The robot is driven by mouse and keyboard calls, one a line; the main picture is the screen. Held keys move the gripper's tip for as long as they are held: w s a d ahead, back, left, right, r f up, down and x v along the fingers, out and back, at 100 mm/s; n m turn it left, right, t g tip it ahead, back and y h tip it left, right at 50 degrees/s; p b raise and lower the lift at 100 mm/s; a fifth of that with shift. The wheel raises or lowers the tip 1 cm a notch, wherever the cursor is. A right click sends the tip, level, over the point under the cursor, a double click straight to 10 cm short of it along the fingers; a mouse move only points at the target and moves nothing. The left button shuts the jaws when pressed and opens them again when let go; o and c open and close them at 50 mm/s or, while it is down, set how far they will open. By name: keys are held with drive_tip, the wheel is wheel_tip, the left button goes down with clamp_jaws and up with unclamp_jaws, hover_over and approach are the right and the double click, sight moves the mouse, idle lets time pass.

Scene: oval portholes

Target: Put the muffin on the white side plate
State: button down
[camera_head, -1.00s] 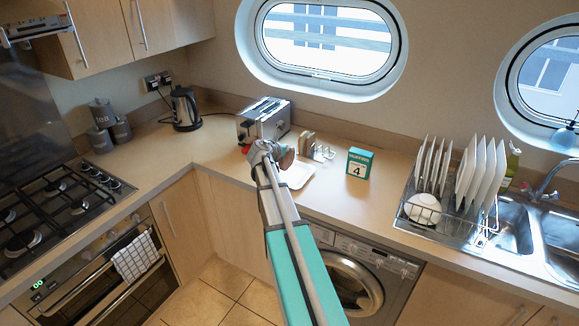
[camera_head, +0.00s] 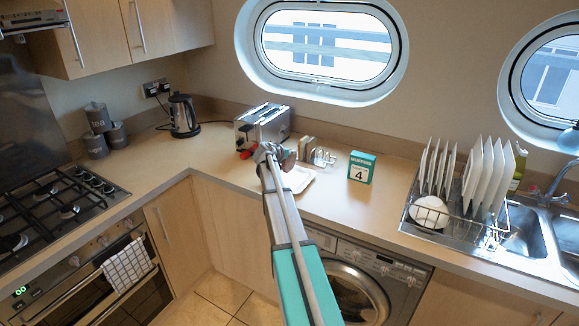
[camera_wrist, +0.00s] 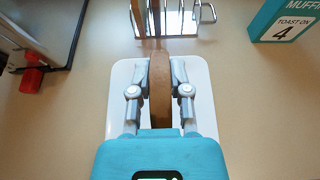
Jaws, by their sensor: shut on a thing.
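My gripper (camera_wrist: 158,78) is shut on the muffin (camera_wrist: 159,96), a flat brown round held on edge between the two fingers. The muffin shows in the head view as a small brownish disc (camera_head: 289,160) at the end of my arm. The white side plate (camera_wrist: 203,100) lies on the counter, behind and below the muffin in the wrist view. In the head view the plate (camera_head: 300,180) shows just right of my gripper, partly hidden by the arm. The gap between muffin and plate is hard to judge.
A toast rack (camera_head: 321,158) with brown slices stands just beyond the plate. A teal muffin box (camera_head: 361,167) is to its right, a toaster (camera_head: 262,124) with a red part to its left. A dish rack (camera_head: 443,213) stands farther right. Counter between box and dish rack is clear.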

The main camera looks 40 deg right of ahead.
sight(289, 159)
drive_tip(key=shift+w+d+f, duration=0.25)
drive_tip(key=shift+w+f, duration=0.05)
drive_tip(key=shift+f, duration=0.2)
drive_tip(key=shift+w+d+f+b, duration=0.2)
drive_tip(key=shift+f+b, duration=0.15)
drive_tip(key=shift+b, duration=0.15)
drive_tip(key=shift+w+d+f+b, duration=0.15)
drive_tip(key=shift+w+f+b, duration=0.05)
drive_tip(key=shift+f+b, duration=0.2)
drive_tip(key=shift+s+f+b, duration=0.1)
drive_tip(key=shift+f+b, duration=1.15)
drive_tip(key=shift+b, duration=0.1)
drive_tip(key=shift+f, duration=0.15)
drive_tip(key=c, duration=0.6)
unclamp_jaws()
drive_tip(key=shift+r, duration=0.2)
